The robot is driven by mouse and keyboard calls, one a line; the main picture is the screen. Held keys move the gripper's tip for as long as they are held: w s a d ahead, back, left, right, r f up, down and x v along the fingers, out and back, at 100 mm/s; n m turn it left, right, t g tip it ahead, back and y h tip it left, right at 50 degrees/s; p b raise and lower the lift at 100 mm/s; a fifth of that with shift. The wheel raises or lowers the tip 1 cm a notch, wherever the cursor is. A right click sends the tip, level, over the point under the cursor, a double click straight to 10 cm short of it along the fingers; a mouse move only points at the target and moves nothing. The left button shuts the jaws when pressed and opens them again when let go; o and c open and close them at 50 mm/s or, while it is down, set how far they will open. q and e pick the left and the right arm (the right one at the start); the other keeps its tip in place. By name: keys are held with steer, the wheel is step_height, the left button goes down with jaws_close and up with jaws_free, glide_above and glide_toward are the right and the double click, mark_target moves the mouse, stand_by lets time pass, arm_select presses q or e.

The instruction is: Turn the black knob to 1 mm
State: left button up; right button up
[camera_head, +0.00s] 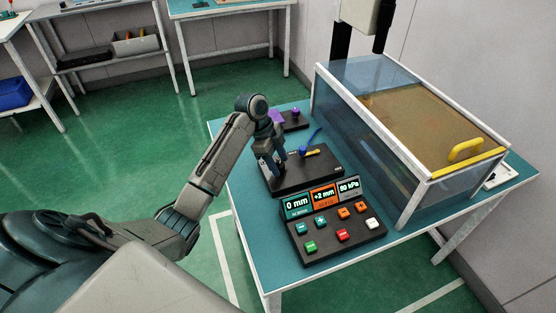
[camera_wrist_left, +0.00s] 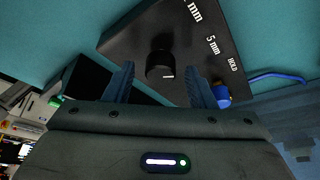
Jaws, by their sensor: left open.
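The black knob (camera_wrist_left: 160,64) stands on a dark plate (camera_wrist_left: 128,40) in the left wrist view, with a short white mark near its lower edge. The plate carries white labels: one cut off ending in "mm", "5 mm" and "HOLD". In the head view the plate (camera_head: 318,170) lies on the teal table, and the knob is hidden behind my gripper. My left gripper (camera_head: 273,168) is above the plate's left part. In the wrist view its open fingers (camera_wrist_left: 160,72) are on either side of the knob, with gaps visible. My right gripper is not in view.
A blue knob (camera_head: 302,150) is at the plate's far side. A button console (camera_head: 318,252) in front has a display (camera_head: 297,204) reading "0 mm", beside "+2 mm" and "90 kPa". A glass-walled case (camera_head: 403,190) with a yellow handle (camera_head: 466,149) stands right. A purple item (camera_head: 277,116) lies behind.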

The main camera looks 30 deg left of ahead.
arm_select(q)
steer(key=shift+c, duration=1.2)
steer(key=c, duration=0.7)
steer(key=shift+p, duration=0.35)
steer(key=shift+s+r+n+p, duration=0.1)
steer(key=shift+r+n+p, duration=0.1)
steer(key=shift+n+p, duration=0.5)
steer(key=n+t+y+p, duration=0.1)
steer(key=n+p, duration=0.3)
steer(key=p, duration=0.1)
steer(key=n+t+y+p, duration=0.1)
steer(key=n+t+p, duration=0.1)
steer(key=n+p, duration=0.2)
steer(key=shift+s+d+p, duration=0.15)
steer(key=shift+d+p, duration=0.05)
steer(key=shift+p, duration=0.55)
steer(key=shift+f+n+y+p, duration=0.15)
steer(key=shift+n+y+p, duration=0.35)
steer(key=shift+n+p, duration=0.7)
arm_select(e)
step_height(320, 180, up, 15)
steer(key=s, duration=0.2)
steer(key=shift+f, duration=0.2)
